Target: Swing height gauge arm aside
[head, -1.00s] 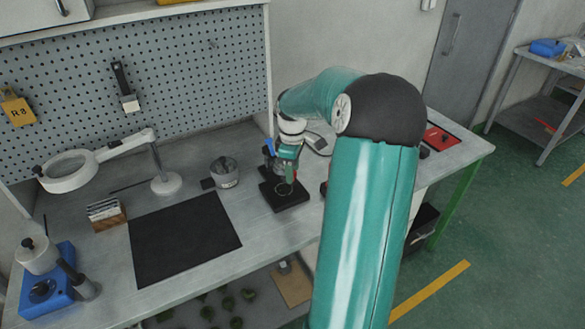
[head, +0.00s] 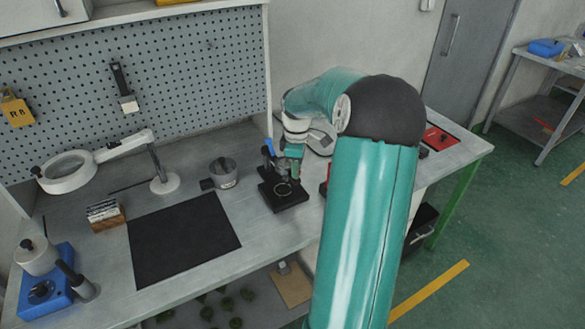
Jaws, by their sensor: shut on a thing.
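The height gauge (head: 287,197) stands on the bench on a square black base with a pale ring on top. A small blue part (head: 268,148) shows at the upper left of its post. My gripper (head: 286,172) is over the back of the base, at the gauge arm. It is shut on the gauge arm, though the fingers and the arm are small and partly hidden behind each other. My arm reaches in from the right.
A dark mat (head: 183,238) lies left of the gauge. A metal pot (head: 223,173) stands just left of it, and a magnifier lamp (head: 68,172) is farther left. A red item (head: 440,138) lies at the bench's right end. A pegboard (head: 180,75) closes off the back.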

